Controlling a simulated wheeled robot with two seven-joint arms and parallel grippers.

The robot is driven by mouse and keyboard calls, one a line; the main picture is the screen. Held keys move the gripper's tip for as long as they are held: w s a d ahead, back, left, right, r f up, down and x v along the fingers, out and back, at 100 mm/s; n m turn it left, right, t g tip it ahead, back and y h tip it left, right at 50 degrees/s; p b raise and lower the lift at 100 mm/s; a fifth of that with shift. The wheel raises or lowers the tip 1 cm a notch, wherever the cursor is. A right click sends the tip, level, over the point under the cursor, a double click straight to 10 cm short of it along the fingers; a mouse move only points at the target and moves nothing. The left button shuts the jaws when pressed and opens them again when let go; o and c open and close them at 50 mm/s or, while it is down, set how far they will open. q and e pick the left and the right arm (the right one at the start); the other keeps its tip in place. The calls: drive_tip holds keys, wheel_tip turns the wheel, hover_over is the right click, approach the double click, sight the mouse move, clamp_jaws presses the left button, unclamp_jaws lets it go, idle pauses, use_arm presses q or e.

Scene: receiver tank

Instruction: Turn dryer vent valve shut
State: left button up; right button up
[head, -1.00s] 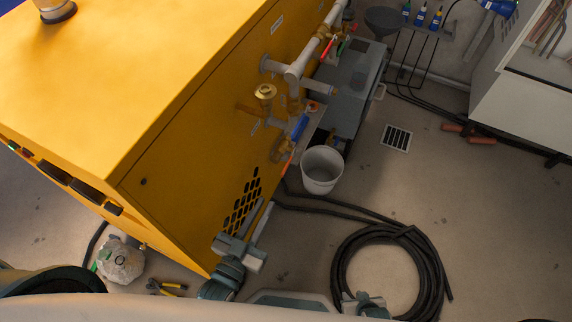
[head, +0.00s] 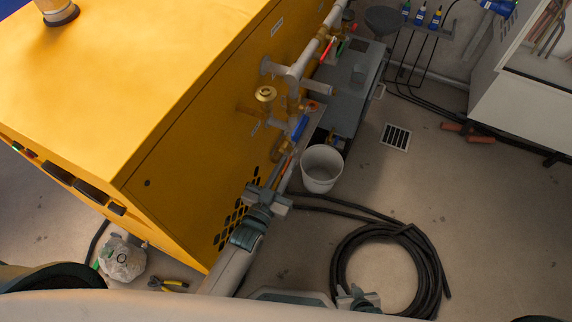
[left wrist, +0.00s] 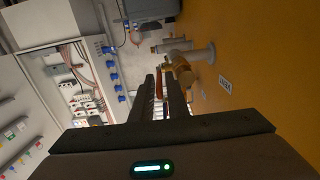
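A small brass valve (left wrist: 183,70) with a red lever (left wrist: 158,84) shows ahead in the left wrist view, on the yellow machine's side. In the head view a red-orange lever (head: 289,161) shows low on the pipework, just beyond my left gripper (head: 281,176). In the left wrist view the fingers of my left gripper (left wrist: 160,80) are apart, with the lever showing in the gap between them. I cannot tell whether they touch it. My right gripper (head: 357,298) is at the bottom edge, partly hidden; its fingers are unclear.
The yellow machine (head: 150,90) fills the left side. Its pipes carry a blue lever (head: 300,127), a brass handwheel (head: 265,94) and an upper red lever (head: 328,48). A white bucket (head: 321,168) stands close right of my left gripper. A coiled black hose (head: 434,262) lies on the floor.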

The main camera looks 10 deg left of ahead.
use_arm(q)
drive_tip(key=shift+w, duration=0.1)
drive_tip(key=shift+c, duration=0.6)
clamp_jaws()
idle(0.4)
idle(0.7)
